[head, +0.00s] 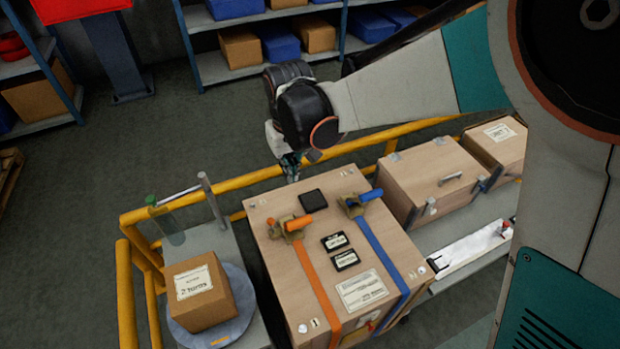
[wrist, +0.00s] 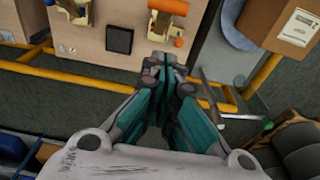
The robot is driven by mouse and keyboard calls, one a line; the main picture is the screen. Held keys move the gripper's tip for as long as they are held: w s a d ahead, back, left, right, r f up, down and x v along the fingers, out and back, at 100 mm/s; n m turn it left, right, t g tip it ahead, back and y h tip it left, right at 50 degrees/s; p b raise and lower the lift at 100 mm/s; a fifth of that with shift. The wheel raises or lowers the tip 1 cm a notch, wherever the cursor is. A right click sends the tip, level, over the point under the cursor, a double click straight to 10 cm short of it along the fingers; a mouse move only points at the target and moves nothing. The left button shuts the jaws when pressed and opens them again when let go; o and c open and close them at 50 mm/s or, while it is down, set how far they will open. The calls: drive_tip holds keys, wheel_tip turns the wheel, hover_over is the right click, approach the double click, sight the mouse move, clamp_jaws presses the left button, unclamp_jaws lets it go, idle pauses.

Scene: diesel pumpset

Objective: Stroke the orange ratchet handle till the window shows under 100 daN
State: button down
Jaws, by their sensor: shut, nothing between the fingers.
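The orange ratchet handle (head: 299,223) sits on a tan buckle at the far-left part of a wooden crate's top (head: 285,265), on an orange strap (head: 318,285). In the wrist view the orange handle (wrist: 168,6) is at the top edge, with its buckle (wrist: 160,25) just below. My gripper (head: 291,172) hangs by the crate's far edge, beyond the handle and apart from it. In the wrist view my gripper (wrist: 166,62) is shut and empty, its tips below the buckle. Two small dark label-like windows, upper (head: 334,242) and lower (head: 344,261), lie between the straps; their readings are too small to read.
A blue ratchet (head: 360,200) and blue strap (head: 385,255) run along the right. A black square pad (head: 313,201) lies between the ratchets. A yellow rail (head: 245,181) passes behind the crate. A cardboard box (head: 205,300) stands on a round plate at left.

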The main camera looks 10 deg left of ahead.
drive_tip(key=b, duration=0.3)
hover_over(294, 222)
drive_tip(key=w+a, duration=0.2)
drive_tip(key=w, duration=0.3)
wheel_tip(294, 222, down, 10)
drive_tip(key=f, duration=0.1)
drive_tip(key=shift+s+d+f+b, duration=0.65)
drive_tip(key=shift+s+d+f, duration=0.2)
drive_tip(key=shift+f, duration=0.25)
drive_tip(key=shift+s, duration=0.1)
